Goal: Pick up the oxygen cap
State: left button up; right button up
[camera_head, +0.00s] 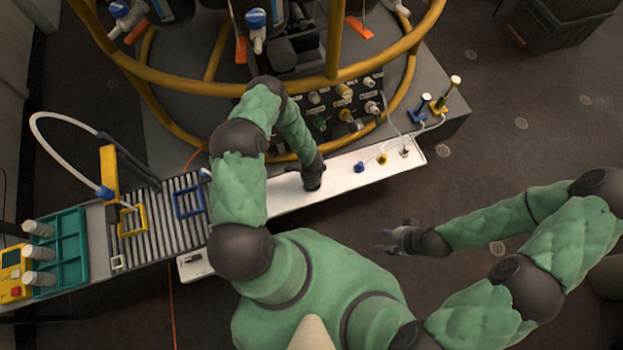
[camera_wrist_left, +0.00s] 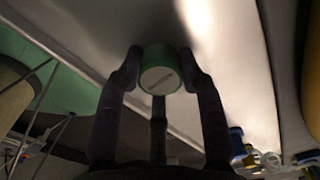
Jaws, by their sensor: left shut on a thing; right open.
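The oxygen cap (camera_wrist_left: 160,72) is a short round green cap with a pale, lettered end face, seen in the left wrist view. My left gripper (camera_wrist_left: 160,75) is shut on it, with fingers on both sides and one below. The cap is at or close above the white shelf (camera_head: 340,170); I cannot tell whether it touches. In the head view my left gripper (camera_head: 312,183) is over the middle of this shelf and hides the cap. My right gripper (camera_head: 385,240) is open and empty, out over the floor in front of the shelf.
Blue, yellow and white caps (camera_head: 382,158) stand to the right on the shelf. Behind it is a dark panel (camera_head: 345,105) with several connectors, ringed by yellow rails (camera_head: 290,90). A slatted rack (camera_head: 170,220) and teal tray (camera_head: 65,250) are at left.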

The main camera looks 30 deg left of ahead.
pick_arm(q)
jog(key=shift+r, duration=0.15)
jog(key=shift+r, duration=0.25)
notch_tip(320, 180, up, 2)
jog(key=shift+r+p, duration=0.15)
jog(key=shift+p, duration=0.7)
jog(key=s+d+r+p, duration=0.4)
jog(key=s+d+r, duration=0.4)
jog(key=d+r, duration=0.2)
jog(key=shift+d, duration=0.75)
jog(key=shift+w, duration=0.1)
